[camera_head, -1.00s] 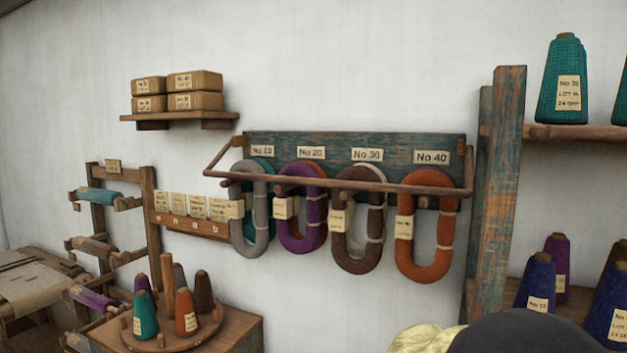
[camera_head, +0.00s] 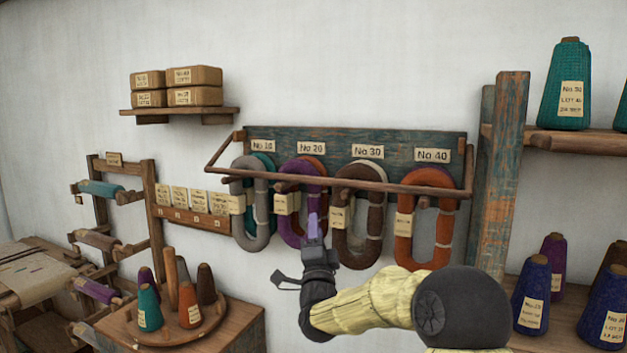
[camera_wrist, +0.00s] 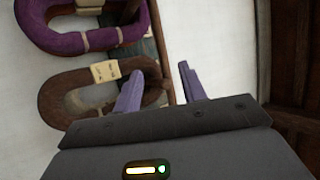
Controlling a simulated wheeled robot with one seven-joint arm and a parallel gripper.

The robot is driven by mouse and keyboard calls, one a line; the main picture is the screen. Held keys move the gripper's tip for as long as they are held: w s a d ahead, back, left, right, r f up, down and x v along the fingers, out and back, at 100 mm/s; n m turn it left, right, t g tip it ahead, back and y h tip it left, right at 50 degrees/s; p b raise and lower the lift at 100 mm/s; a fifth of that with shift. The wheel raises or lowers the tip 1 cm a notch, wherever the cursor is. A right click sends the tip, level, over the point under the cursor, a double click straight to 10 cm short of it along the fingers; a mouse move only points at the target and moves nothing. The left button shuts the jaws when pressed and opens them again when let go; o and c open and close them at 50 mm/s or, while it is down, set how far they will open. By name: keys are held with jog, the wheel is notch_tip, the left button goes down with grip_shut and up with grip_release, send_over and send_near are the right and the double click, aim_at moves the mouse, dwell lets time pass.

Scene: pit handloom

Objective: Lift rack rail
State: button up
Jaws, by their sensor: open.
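The rack rail (camera_head: 330,184) is a thin wooden bar running across the front of the blue-green yarn rack (camera_head: 400,145), with side arms reaching back to the board. Looped skeins in grey (camera_head: 243,205), purple (camera_head: 292,210), brown (camera_head: 350,235) and orange (camera_head: 407,252) hang behind it. My gripper (camera_head: 314,225) is open and empty, below the rail and in front of the purple skein. In the wrist view, its two purple fingers (camera_wrist: 160,90) stand apart, with the brown skein (camera_wrist: 60,95) at left and part of the rail (camera_wrist: 162,50) beyond the fingertips.
A round peg stand (camera_head: 170,325) with several cones sits on a wooden box at lower left. A small shelf (camera_head: 180,112) with boxes hangs above left. A wooden post (camera_head: 505,170) and cone shelves stand at right. The wall above the rack is clear.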

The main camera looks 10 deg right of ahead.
aim_at(314, 183)
jog(key=p+x, duration=1)
jog(key=x, duration=0.6)
jog(key=shift+w+r, duration=0.3)
jog(key=shift+w, duration=0.35)
grip_shut()
